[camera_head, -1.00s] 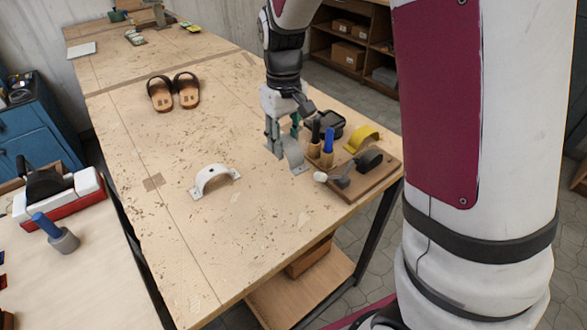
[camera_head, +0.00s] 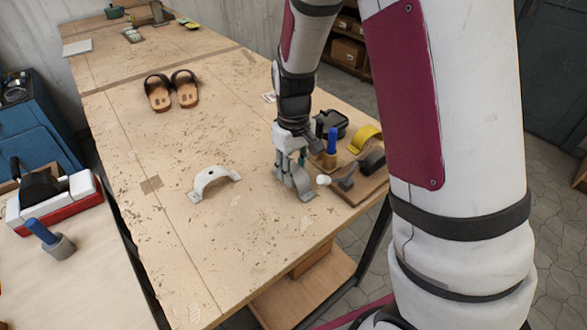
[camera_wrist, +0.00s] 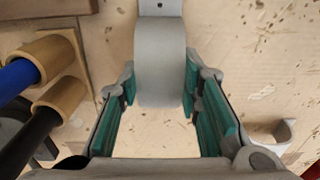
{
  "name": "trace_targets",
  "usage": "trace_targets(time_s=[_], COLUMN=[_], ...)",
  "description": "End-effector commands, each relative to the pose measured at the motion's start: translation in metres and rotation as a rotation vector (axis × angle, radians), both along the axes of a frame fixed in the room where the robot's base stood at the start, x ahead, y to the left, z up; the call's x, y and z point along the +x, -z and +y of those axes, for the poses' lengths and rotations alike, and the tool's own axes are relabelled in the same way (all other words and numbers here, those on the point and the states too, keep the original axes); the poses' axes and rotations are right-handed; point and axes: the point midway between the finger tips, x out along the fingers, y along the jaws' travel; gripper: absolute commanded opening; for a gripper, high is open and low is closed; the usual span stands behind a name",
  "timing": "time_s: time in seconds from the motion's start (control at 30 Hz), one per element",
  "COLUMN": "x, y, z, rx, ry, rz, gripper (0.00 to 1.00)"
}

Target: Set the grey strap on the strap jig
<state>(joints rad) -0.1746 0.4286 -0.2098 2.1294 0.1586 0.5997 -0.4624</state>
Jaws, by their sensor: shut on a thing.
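The grey strap (camera_head: 302,186) is a curved band with a flat, holed end. My gripper (camera_head: 291,174) is shut on it, with a green pad on each side of the band in the wrist view (camera_wrist: 160,75). In the head view the strap is low over the workbench; I cannot tell whether it touches the top. A white arch with flat feet (camera_head: 214,178), which looks like the strap jig, stands empty on the bench to the left of my gripper. Part of a pale arched piece, probably the same one, shows at lower right in the wrist view (camera_wrist: 272,132).
A pair of sandals (camera_head: 172,90) lies farther back. The bench (camera_head: 240,235) is clear around the white arch.

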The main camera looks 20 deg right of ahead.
Motion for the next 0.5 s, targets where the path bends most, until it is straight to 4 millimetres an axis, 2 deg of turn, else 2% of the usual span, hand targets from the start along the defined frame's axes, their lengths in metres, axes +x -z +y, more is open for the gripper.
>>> trace_targets(time_s=[0.37, 0.4, 0.47, 0.5], x=[0.0005, 0.0006, 0.0005, 0.0004], y=[0.0042, 0.0043, 0.0039, 0.0038], z=[0.0000, 0.0001, 0.0001, 0.0000], rx=[0.000, 0.000, 0.000, 0.000], ry=[0.000, 0.000, 0.000, 0.000], rz=[-0.001, -0.001, -0.001, -0.001], gripper=[0.16, 0.36, 0.50, 0.52])
